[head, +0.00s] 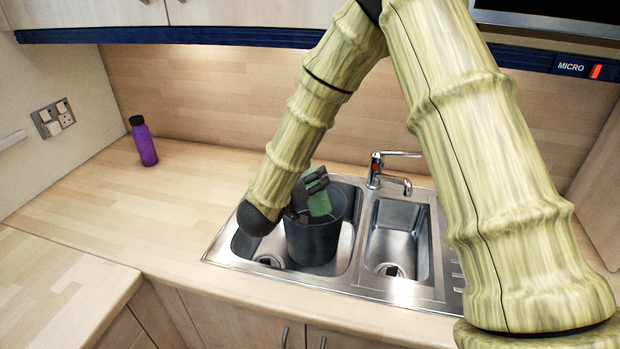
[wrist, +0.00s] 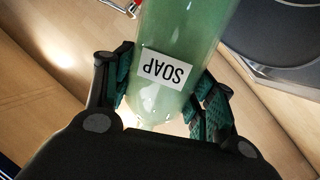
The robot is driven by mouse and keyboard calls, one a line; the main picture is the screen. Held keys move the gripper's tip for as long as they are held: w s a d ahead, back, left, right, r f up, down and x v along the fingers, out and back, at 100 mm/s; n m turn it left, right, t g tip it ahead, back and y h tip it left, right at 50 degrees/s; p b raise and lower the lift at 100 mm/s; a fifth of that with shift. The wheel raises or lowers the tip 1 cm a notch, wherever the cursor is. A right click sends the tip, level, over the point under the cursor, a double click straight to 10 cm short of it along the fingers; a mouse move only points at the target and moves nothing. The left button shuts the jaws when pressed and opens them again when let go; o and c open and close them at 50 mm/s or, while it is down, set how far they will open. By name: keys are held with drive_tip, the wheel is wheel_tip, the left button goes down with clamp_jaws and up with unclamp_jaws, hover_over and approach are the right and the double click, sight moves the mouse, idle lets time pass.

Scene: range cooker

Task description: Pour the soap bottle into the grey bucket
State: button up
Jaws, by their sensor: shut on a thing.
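The soap bottle (wrist: 190,35) is translucent green with a white SOAP label, which reads upside down in the wrist view. My gripper (wrist: 170,95) is shut on it, one finger pad on each side. In the head view the green bottle (head: 319,203) shows at my gripper (head: 314,188), at the mouth of the grey bucket (head: 312,241). The dark grey bucket stands upright in the left sink basin. My arm hides part of its left side. The bottle's opening and the bucket's inside are hidden, and no flow of soap is visible.
A steel tap (head: 376,170) stands behind the sink, right of the bucket. The right basin (head: 398,235) is empty. A purple bottle (head: 144,142) stands at the back left of the wooden counter (head: 140,210). Cupboards (head: 120,12) hang above.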

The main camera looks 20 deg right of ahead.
drive_tip(key=shift+s+d+f+n+g+p, duration=0.2)
drive_tip(key=shift+s+n+g+p, duration=0.3)
drive_tip(key=shift+p, duration=1.3)
drive_tip(key=shift+s+d+f+n+g+p, duration=0.2)
drive_tip(key=shift+n+p, duration=0.5)
drive_tip(key=shift+p, duration=1.05)
idle(1.4)
drive_tip(key=shift+s+f+n+g+p, duration=0.45)
drive_tip(key=shift+n+p, duration=0.25)
drive_tip(key=shift+p, duration=1.1)
idle(1.2)
